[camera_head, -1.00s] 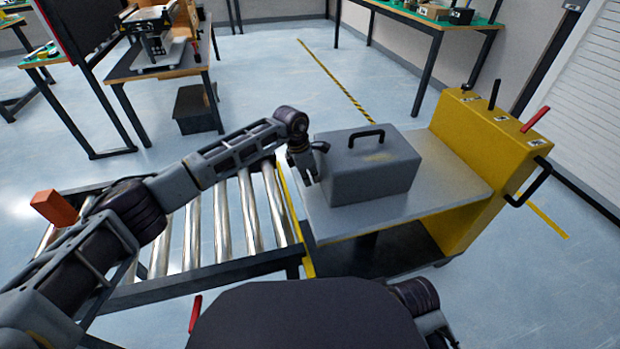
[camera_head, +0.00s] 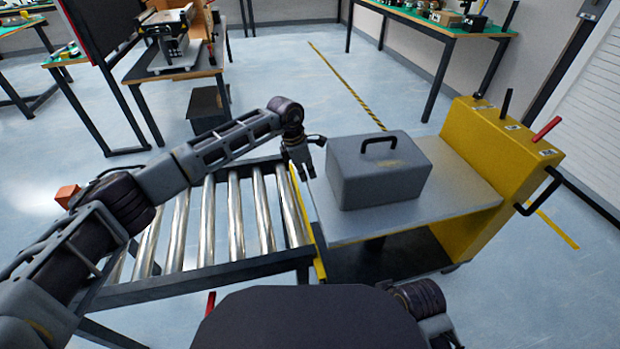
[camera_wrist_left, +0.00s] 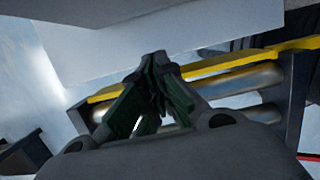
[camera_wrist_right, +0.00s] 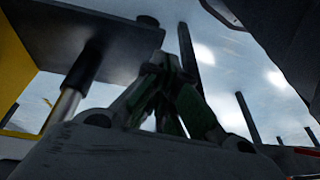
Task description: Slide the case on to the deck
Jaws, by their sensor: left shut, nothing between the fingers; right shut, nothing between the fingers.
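The grey case (camera_head: 382,180) with a black top handle sits upright, wholly on the grey deck (camera_head: 455,200) of the yellow cart. My left gripper (camera_head: 310,176) is shut and empty beside the left side of the case, near the deck's edge by the rollers, with a small gap to the case in the head view. In the left wrist view its fingertips (camera_wrist_left: 160,58) meet in front of a pale grey surface. My right gripper (camera_wrist_right: 165,65) is shut and empty in the right wrist view, close to the deck's underside and a post. In the head view its fingers are hidden.
The roller conveyor (camera_head: 200,278) meets the deck's left edge at a yellow strip. The cart's yellow end panel (camera_head: 500,170) with levers stands right of the case. An orange block (camera_head: 67,195) shows behind my left arm. Some deck is bare around the case.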

